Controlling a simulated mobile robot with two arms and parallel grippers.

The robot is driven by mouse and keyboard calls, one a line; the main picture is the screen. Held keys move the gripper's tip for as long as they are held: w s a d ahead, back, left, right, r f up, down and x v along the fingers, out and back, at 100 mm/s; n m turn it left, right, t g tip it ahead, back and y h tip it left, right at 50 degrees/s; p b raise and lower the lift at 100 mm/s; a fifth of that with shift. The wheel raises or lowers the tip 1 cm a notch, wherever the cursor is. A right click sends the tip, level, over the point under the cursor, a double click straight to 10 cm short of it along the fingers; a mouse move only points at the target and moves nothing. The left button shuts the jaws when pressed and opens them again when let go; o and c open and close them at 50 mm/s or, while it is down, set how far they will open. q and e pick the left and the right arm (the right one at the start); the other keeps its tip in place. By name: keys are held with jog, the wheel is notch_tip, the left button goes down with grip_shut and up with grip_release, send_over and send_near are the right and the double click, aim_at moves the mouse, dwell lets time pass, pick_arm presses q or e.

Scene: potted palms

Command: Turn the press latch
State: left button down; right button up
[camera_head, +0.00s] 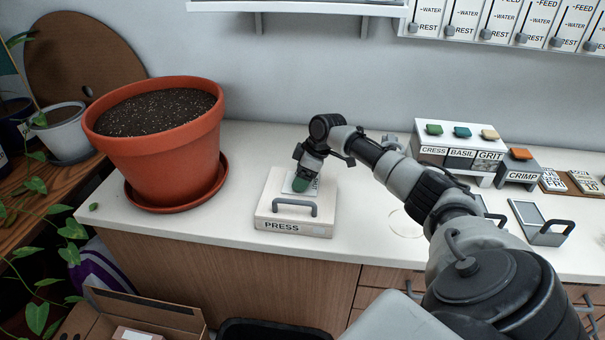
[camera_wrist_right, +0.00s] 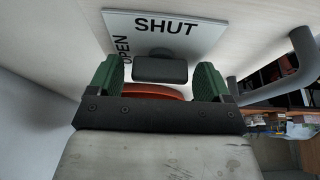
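The press (camera_head: 290,226) is a pale block labelled PRESS on the white counter, with a grey bar handle (camera_head: 296,206) at its front. A small label plate on its top reads SHUT and OPEN in the right wrist view (camera_wrist_right: 180,30). The dark latch knob (camera_wrist_right: 160,69) sits below the word SHUT, between the green fingers of my right gripper (camera_head: 300,183). Those fingers are open, with a gap showing on each side of the knob. In the head view the gripper hides the knob. My left gripper is not in view.
A large terracotta pot (camera_head: 158,150) of soil stands in a saucer (camera_head: 178,203) left of the press. Coloured-button boxes (camera_head: 459,150), a CRIMP box (camera_head: 519,173) and a dark-topped tray (camera_head: 540,222) stand to the right. A wall shelf (camera_head: 300,7) hangs above.

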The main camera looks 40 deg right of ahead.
jog(key=c, duration=0.7)
jog(key=shift+r+m+p, duration=0.2)
jog(key=shift+m+p, duration=0.3)
jog(key=shift+p, duration=0.4)
jog(key=shift+c, duration=0.2)
jog(key=m+h+p, duration=0.1)
jog(key=m+p, duration=0.2)
jog(key=p, duration=0.1)
jog(key=m+h+p, duration=0.2)
jog(key=m+p, duration=0.2)
jog(key=p, duration=0.1)
jog(key=m+h+p, duration=0.1)
jog(key=m+p, duration=0.3)
jog(key=p, duration=0.1)
jog(key=shift+a, duration=0.25)
jog(key=m+h+p, duration=0.1)
jog(key=m+p, duration=0.1)
jog(key=shift+m, duration=0.4)
pick_arm(q)
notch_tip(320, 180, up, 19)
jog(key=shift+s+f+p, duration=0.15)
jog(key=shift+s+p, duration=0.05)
jog(key=shift+p, duration=0.25)
pick_arm(e)
jog(key=shift+f+m+g+h, duration=0.15)
jog(key=shift+m+g+h, duration=0.35)
jog(key=shift+m, duration=1)
jog(key=o, duration=0.9)
